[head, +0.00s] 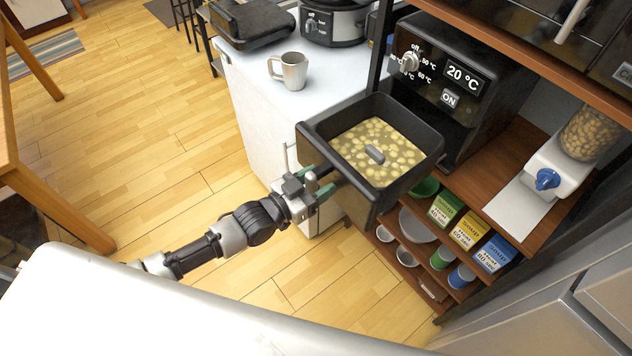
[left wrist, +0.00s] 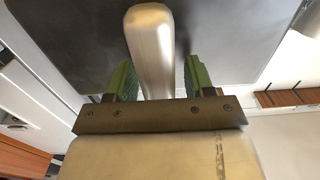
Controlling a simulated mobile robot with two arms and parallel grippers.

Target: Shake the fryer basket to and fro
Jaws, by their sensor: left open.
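The fryer basket (head: 414,172) is a dark square drawer pulled out from the black fryer (head: 470,62). Pale round pieces of food (head: 362,136) lie in it, with a grey knob-like piece in their middle. My left gripper (head: 322,184) is at the basket's front side. In the left wrist view, the basket's rounded metallic handle (left wrist: 150,45) reaches in between the two green fingers of my left gripper (left wrist: 158,78). The fingers stand open with gaps on both sides of the handle. My right gripper is not in view.
A metal mug (head: 294,72) stands on the white counter (head: 240,84) left of the fryer. A dispenser (head: 562,165) is on the wooden shelf at right. Bowls and coloured boxes (head: 468,230) fill the shelves below the basket. The floor at left is open.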

